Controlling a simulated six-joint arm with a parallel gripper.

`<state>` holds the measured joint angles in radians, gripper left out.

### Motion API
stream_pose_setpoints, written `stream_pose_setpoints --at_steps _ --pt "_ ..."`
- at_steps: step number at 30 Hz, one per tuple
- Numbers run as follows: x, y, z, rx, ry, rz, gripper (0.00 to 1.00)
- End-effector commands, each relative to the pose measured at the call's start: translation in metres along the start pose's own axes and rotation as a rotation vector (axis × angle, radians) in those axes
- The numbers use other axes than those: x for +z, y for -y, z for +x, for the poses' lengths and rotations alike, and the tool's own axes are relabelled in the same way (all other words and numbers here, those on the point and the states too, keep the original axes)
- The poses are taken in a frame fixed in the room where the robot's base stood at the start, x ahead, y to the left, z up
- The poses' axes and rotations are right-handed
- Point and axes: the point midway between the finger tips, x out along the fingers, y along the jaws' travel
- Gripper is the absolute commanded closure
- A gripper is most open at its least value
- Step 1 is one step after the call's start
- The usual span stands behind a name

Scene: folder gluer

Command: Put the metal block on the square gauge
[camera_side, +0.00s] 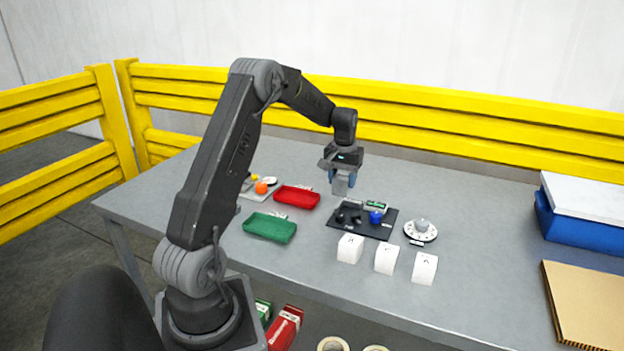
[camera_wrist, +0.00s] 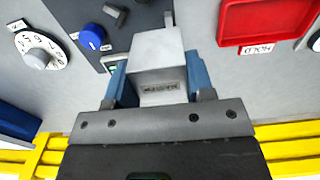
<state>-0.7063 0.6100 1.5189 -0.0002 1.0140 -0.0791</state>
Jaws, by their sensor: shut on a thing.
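My gripper (camera_side: 343,178) is shut on the metal block (camera_side: 340,187) and holds it above the table, over the back left part of the black panel. In the wrist view the pale grey block (camera_wrist: 158,52) sits between the blue finger pads, with a small dark engraved label on its near face. I cannot make out for sure which thing is the square gauge. A small light plate (camera_side: 248,194) with an orange ball and yellow part on or beside it lies left of the red tray, too small to read.
A black panel (camera_side: 345,229) bears dark knobs and a blue knob (camera_side: 376,217). A round white dial (camera_side: 420,236) is at its right. Red (camera_side: 297,197) and green (camera_side: 270,228) trays are at left. Three white blocks (camera_side: 386,260) stand in front.

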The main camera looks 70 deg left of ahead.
Motion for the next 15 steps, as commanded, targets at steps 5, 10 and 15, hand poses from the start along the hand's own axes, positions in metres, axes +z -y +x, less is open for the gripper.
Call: stream_pose_setpoints --at_steps 5,10,15 --pt "-0.014 -0.019 0.008 0.0 -0.002 0.0 0.85" --pt "-0.015 -0.021 0.015 0.0 -0.001 -0.001 0.85" --pt "-0.015 -0.021 0.028 0.0 -0.001 -0.001 0.85"
